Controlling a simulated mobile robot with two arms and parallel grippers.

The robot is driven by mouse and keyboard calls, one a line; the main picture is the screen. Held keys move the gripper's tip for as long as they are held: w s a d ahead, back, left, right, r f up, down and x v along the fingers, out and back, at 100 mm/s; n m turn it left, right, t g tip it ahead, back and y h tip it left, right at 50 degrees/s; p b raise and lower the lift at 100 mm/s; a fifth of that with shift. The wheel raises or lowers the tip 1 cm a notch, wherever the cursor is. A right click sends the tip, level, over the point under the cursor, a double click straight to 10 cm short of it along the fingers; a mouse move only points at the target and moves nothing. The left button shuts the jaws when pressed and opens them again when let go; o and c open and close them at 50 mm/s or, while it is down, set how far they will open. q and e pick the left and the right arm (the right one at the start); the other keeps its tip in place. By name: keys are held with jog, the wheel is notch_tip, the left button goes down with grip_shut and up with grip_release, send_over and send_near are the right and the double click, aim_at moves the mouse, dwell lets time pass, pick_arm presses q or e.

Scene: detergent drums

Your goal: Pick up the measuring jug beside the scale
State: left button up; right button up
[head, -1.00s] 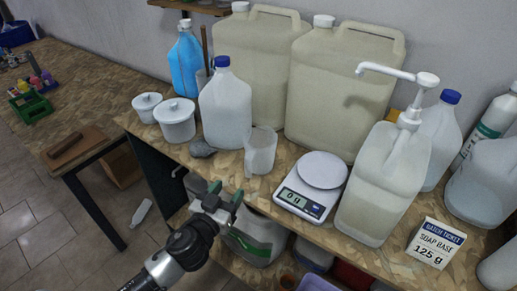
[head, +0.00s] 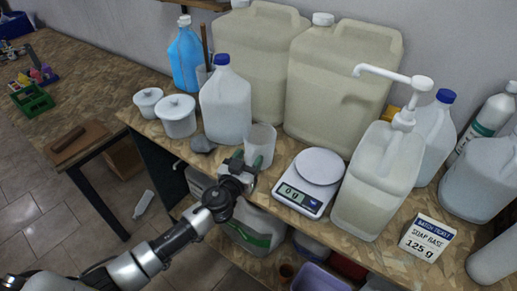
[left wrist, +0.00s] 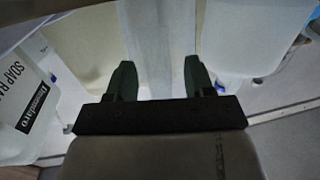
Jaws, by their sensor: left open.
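The measuring jug (head: 262,140), a translucent pale cup, stands upright on the wooden bench just left of the scale (head: 310,182), a white scale whose display appears to read 0 g. My left gripper (head: 246,159) is open at the jug's front, its dark green fingertips overlapping the jug's lower part. In the left wrist view the two fingers (left wrist: 159,68) stand apart, with a pale translucent surface, likely the jug (left wrist: 158,35), between and beyond them. I cannot tell whether they touch it. My right gripper is not in view.
Large drums (head: 342,90) stand behind. A pump bottle (head: 377,185) and a soap base card (head: 427,238) are to the right of the scale.

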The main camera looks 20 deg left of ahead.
pick_arm(q)
jog(key=shift+c, duration=0.6)
grip_shut()
jog(key=shift+r, duration=0.15)
